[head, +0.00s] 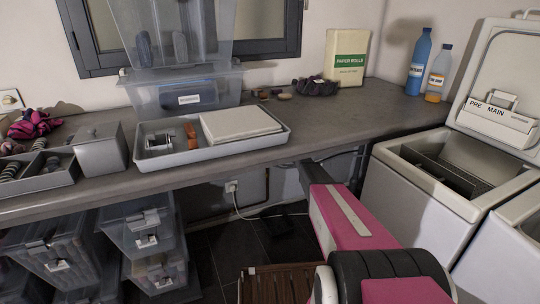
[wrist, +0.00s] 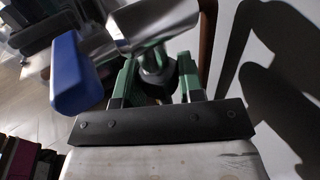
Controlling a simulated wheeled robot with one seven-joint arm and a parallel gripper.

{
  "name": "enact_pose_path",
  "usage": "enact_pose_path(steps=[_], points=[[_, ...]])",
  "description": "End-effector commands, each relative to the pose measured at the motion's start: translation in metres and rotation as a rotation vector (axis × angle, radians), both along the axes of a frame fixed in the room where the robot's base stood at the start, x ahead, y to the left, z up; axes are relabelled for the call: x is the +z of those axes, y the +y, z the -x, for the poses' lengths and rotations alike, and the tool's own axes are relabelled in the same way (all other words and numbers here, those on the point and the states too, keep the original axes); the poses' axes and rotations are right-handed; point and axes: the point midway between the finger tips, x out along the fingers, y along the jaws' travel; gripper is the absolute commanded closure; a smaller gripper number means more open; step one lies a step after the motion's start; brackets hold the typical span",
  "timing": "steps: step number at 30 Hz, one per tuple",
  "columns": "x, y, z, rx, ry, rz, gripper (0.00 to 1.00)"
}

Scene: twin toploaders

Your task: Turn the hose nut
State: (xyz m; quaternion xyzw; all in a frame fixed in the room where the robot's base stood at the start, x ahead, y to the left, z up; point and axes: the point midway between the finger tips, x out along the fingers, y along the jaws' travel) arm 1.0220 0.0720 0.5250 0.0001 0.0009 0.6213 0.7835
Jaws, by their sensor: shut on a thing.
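In the wrist view my gripper (wrist: 156,78) has two green fingers on a dark bar. The fingers are shut on a dark round piece, the hose nut (wrist: 152,63), one finger on each side. The nut is partly hidden in shadow and behind the fingers. A shiny metal tap body (wrist: 155,22) lies just beyond it, with a blue lever (wrist: 68,75) to the left. In the head view, my pink arm reaches toward the space under the counter; my gripper and the nut are hidden there.
A grey counter (head: 330,120) runs above my arm, holding a white tray (head: 150,162), bins and bottles. Toploaders (head: 415,195) stand close on the right. Clear drawers (head: 55,245) are below left. A white cord (head: 240,208) hangs under the counter. A slatted wooden thing (head: 275,285) is below.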

Motion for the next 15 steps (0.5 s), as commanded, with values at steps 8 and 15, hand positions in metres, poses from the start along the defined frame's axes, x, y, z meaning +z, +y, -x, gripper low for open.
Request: enact_pose_path(steps=[8,15], points=[[-0.0007,-0.0005,-0.0035,0.229,-0.001,0.000,0.88],[-0.0002,0.0001,-0.0019,0.360,-0.002,-0.001,0.88]])
